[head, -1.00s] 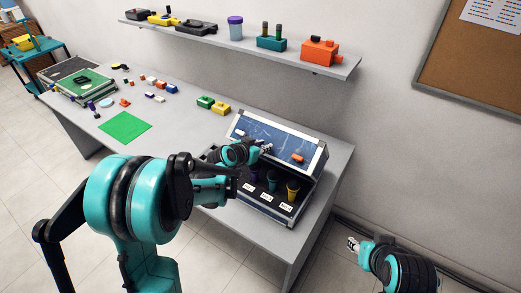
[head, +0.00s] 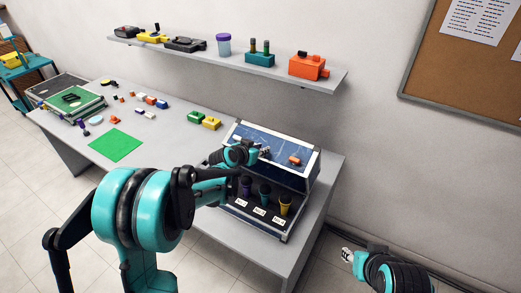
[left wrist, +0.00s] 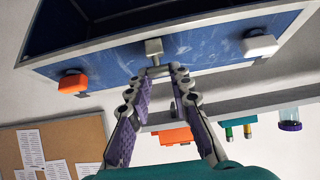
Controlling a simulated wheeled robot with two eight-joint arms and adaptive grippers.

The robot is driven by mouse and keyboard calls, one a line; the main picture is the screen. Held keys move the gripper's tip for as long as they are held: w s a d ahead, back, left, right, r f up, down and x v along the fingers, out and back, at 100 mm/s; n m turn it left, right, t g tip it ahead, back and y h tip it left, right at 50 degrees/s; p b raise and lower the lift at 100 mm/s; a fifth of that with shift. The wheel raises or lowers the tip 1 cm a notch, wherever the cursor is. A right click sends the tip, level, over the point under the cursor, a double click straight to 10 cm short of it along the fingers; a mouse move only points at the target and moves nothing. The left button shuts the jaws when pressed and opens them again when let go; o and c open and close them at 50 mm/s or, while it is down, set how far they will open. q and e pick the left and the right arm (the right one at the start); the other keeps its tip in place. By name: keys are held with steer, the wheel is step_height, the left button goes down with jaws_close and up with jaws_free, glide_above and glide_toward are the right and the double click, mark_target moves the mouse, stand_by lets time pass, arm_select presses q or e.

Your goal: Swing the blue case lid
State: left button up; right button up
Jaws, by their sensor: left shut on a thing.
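The blue case lid (head: 283,146) stands raised at the back of the open case (head: 287,236), with a pale metal frame. An orange latch (head: 295,160) is on its face. My left gripper (head: 264,153) is at the middle of the lid. In the left wrist view the lid (left wrist: 205,47) fills the top, with a grey block (left wrist: 154,47) at its middle, the orange latch (left wrist: 72,83) and a white latch (left wrist: 259,46). The left gripper's fingers (left wrist: 161,72) close at the lid's edge by the grey block. My right gripper (head: 346,255) is low at the right, clear of the case.
Several coloured cups (head: 264,192) stand in the case behind white labels. A wall shelf (head: 230,62) with tools and an orange box (head: 308,66) hangs above. Green and yellow blocks (head: 204,120) and a green mat (head: 115,145) lie on the table (head: 165,150).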

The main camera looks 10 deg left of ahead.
arm_select(q)
steer(key=shift+w+d+r, duration=0.15)
steer(key=shift+w+d, duration=0.05)
steer(key=shift+w, duration=0.35)
steer(key=shift+w+d+r, duration=0.1)
steer(key=shift+w+d, duration=0.1)
steer(key=shift+w, duration=0.3)
steer(key=shift+w+d+r, duration=0.15)
steer(key=shift+w+d, duration=0.05)
steer(key=shift+w, duration=0.35)
steer(key=shift+w+d+r, duration=0.1)
steer(key=shift+w+d, duration=0.1)
steer(key=shift+w, duration=0.45)
steer(key=shift+w+d+r, duration=0.1)
steer(key=shift+w+d, duration=0.15)
steer(key=shift+w, duration=0.45)
steer(key=shift+w+d+r, duration=0.1)
steer(key=shift+w+d, duration=0.1)
steer(key=shift+w, duration=0.45)
steer(key=o, duration=1)
steer(key=shift+s, duration=0.1)
